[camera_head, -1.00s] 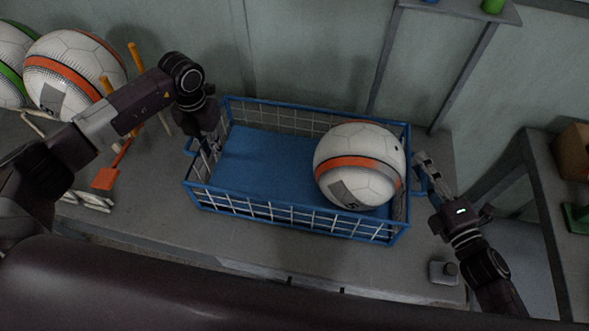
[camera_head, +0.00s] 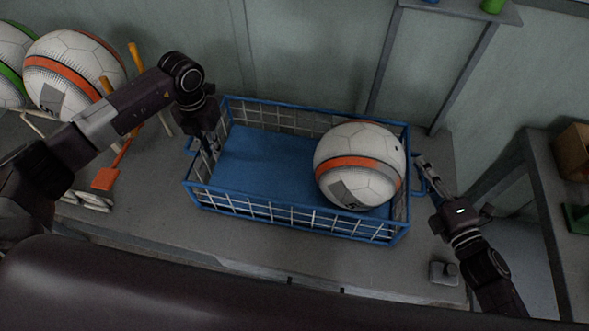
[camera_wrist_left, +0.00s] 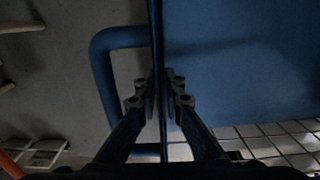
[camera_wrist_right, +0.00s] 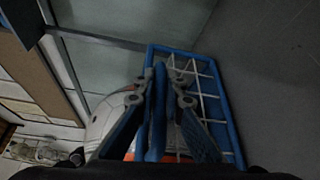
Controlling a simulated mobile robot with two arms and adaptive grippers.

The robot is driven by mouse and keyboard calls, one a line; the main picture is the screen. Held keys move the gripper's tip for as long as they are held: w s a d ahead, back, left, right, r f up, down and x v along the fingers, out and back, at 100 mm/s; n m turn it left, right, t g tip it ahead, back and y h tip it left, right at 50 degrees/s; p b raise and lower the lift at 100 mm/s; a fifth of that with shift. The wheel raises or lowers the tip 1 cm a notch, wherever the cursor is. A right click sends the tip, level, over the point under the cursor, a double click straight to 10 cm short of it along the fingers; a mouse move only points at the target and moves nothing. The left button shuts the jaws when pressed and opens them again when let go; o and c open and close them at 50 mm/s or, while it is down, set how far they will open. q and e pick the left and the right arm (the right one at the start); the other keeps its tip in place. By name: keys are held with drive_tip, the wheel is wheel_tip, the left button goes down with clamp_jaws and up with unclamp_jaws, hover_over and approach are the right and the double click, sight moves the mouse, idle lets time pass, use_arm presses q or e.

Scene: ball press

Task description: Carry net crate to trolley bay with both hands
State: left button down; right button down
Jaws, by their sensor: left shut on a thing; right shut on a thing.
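The blue net crate (camera_head: 290,215) stands on the grey bench, with white mesh walls and a blue floor. A white ball with an orange band (camera_head: 358,165) sits in its right part. My left gripper (camera_head: 212,148) is at the crate's left end. In the left wrist view its fingers (camera_wrist_left: 160,88) are shut on the crate's end edge, beside the blue loop handle (camera_wrist_left: 103,75). My right gripper (camera_head: 424,168) is at the crate's right end. In the right wrist view its fingers (camera_wrist_right: 160,85) are shut on a blue bar of the crate (camera_wrist_right: 235,140). I cannot make out a trolley bay.
More balls (camera_head: 72,72) stand at the back left near an orange-handled tool (camera_head: 104,178). A small grey device (camera_head: 443,272) lies on the bench at the front right. A grey table (camera_head: 545,190) stands at the right, beyond a gap. A wall is behind the crate.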

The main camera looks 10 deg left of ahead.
drive_tip(key=shift+r+p, duration=2.5)
drive_tip(key=shift+r, duration=0.15)
drive_tip(key=shift+w, duration=0.1)
drive_tip(key=shift+r, duration=0.1)
